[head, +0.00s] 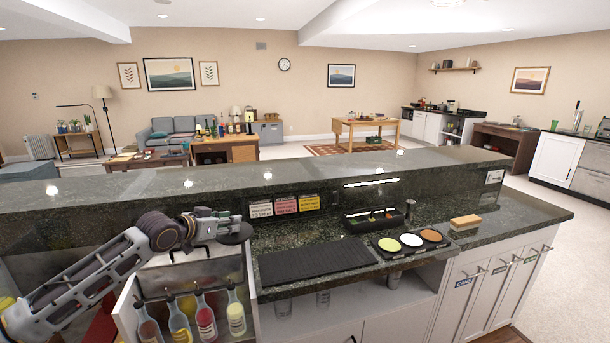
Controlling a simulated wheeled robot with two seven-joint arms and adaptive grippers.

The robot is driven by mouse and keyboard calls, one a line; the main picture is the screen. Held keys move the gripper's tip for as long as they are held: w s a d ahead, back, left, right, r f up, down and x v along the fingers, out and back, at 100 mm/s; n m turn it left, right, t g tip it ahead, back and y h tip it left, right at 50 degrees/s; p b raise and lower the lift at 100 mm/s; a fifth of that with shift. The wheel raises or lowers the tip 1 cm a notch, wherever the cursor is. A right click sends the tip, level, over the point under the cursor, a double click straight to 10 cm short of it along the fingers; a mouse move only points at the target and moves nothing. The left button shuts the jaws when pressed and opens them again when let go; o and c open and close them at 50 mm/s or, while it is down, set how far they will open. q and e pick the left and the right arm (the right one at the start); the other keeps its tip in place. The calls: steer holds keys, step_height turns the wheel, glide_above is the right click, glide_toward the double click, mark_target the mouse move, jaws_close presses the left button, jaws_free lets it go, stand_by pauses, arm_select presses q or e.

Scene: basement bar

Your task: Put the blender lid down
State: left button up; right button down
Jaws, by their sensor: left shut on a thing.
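My left arm comes in from the left, and its gripper (226,224) is above the left end of the lower bar counter. It is shut on a dark round disc, the blender lid (239,236), whose rim shows below and to the right of the fingers. I cannot tell whether the lid's underside touches the surface below it. The gripper partly covers the lid. My right gripper is not in view.
A black ribbed mat (315,262) lies right of the lid. Beyond are a tray with three coloured discs (411,242), a black condiment caddy (375,219) and a wooden brush (465,222). The raised granite ledge (330,177) runs behind. Bottles (205,318) stand in a rack below the gripper.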

arm_select(q)
steer(key=shift+s+d+r+n+y, duration=0.45)
steer(key=shift+s+d+r, duration=1.2)
steer(key=shift+r, duration=1.6)
steer(key=shift+s+d+r+n+y, duration=0.4)
steer(key=shift+s+d+r, duration=1.25)
steer(key=shift+r, duration=1.6)
steer(key=s+a+f+n+y, duration=0.1)
steer(key=s+f, duration=0.4)
steer(key=f, duration=0.7)
steer(key=s+a+f+n+t+y, duration=0.1)
steer(key=s+f, duration=0.5)
steer(key=f, duration=0.7)
steer(key=s+a+f+n+y, duration=0.2)
steer(key=s+f, duration=0.4)
steer(key=f, duration=0.7)
steer(key=shift+s+a+t, duration=0.25)
steer(key=shift+a+t, duration=0.15)
steer(key=shift+w+y, duration=0.1)
steer(key=shift+y, duration=0.15)
